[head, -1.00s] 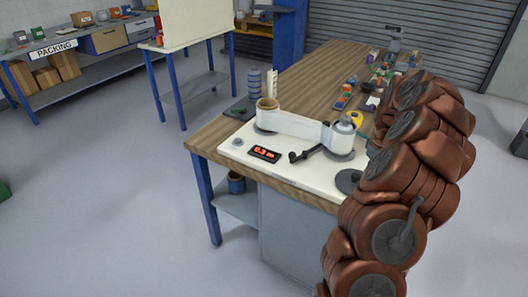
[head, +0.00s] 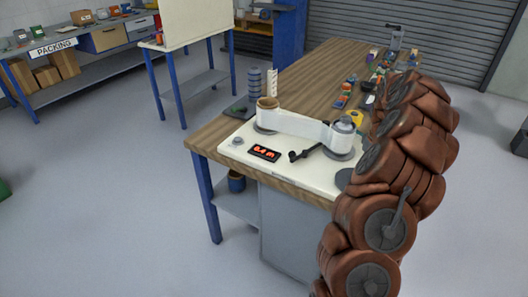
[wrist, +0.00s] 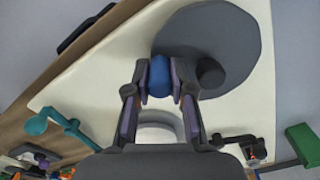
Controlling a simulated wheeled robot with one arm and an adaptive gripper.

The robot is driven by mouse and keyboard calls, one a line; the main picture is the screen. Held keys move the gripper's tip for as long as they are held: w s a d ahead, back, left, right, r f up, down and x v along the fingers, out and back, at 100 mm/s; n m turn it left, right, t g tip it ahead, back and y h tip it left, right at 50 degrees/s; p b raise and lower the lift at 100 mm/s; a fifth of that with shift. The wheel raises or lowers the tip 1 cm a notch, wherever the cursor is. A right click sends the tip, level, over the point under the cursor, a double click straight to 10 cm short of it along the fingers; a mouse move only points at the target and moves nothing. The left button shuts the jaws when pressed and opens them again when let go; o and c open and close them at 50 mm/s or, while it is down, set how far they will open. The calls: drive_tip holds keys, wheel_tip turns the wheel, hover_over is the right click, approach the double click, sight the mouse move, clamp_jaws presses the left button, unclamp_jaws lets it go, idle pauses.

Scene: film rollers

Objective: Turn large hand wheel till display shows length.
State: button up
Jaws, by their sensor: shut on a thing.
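The large hand wheel (wrist: 235,35) is a flat grey disc at the top of the wrist view, with a dark round stub (wrist: 210,74) on it. My gripper (wrist: 159,80) has its fingers closed on both sides of the wheel's blue knob (wrist: 159,70). In the head view only the wheel's left edge (head: 343,180) shows, at the front right of the white machine plate (head: 236,156). My arm hides the rest of it and my gripper there. The display (head: 264,153) is black with lit orange-red digits, too small to read surely.
A white film strip (head: 297,124) runs between two rollers on the plate, with a black crank (head: 305,154) in front. A stack of grey-blue rings (head: 254,83) stands behind. Small coloured items (head: 348,85) lie along the wooden bench (head: 310,75).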

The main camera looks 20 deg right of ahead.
drive_tip(key=shift+w+a, duration=0.2)
drive_tip(key=shift+w, duration=0.9)
drive_tip(key=shift+w+a+r, duration=0.1)
drive_tip(key=shift+w+a, duration=0.5)
drive_tip(key=shift+w, duration=0.3)
